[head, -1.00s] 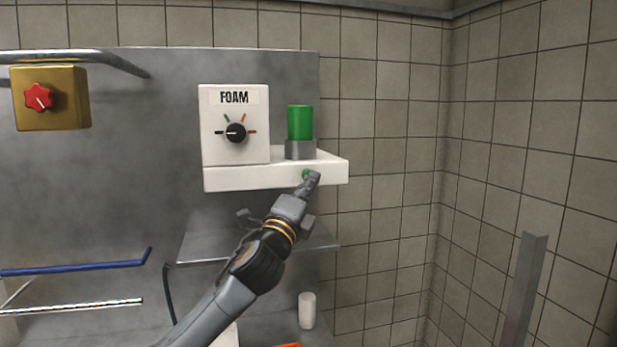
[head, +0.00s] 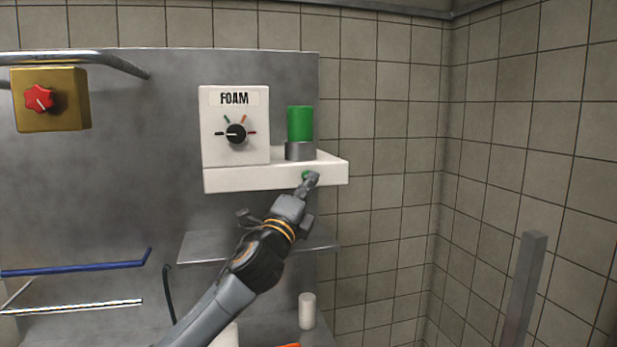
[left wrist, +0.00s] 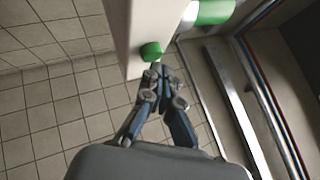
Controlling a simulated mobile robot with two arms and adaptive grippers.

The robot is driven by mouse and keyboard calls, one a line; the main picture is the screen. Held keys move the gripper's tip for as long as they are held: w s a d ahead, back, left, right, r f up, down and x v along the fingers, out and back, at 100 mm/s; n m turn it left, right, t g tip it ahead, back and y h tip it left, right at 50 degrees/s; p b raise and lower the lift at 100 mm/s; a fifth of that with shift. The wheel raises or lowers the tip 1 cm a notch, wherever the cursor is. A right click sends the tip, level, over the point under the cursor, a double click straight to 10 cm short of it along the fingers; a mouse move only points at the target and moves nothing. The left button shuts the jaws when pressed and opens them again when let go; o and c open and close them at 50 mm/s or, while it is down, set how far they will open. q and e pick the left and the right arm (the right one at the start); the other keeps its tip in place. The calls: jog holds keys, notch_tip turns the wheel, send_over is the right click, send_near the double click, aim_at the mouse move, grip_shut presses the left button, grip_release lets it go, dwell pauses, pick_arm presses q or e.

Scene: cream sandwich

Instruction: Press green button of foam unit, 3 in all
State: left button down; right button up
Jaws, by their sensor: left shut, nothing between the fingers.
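The white foam unit (head: 235,180) hangs on a grey metal panel, with a FOAM label and a black dial (head: 236,133). Its green button (head: 306,175) is on the front edge of the ledge, and it also shows in the left wrist view (left wrist: 151,51). My left gripper (head: 313,178) is shut and empty, its tips at the button. In the left wrist view the fingertips (left wrist: 157,70) are right by the button; I cannot tell whether they touch it. My right gripper is not in view.
A green cylinder (head: 300,123) in a grey base stands on the unit's ledge. A metal shelf (head: 205,247) lies below, with a white cup (head: 307,311) lower down. A yellow box with a red knob (head: 39,98) is at left. The tiled wall at right is clear.

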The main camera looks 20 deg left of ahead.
pick_arm(q)
jog(key=shift+w+a, duration=0.3)
jog(key=shift+w, duration=0.1)
dwell(0.8)
dwell(0.4)
jog(key=shift+s+d, duration=0.45)
jog(key=shift+s, duration=0.25)
jog(key=shift+s+d+p, duration=0.3)
jog(key=shift+s+d, duration=0.45)
jog(key=shift+s, duration=0.3)
jog(key=shift+s+d+p, duration=0.25)
jog(key=shift+s+d, duration=0.45)
jog(key=shift+s, duration=0.3)
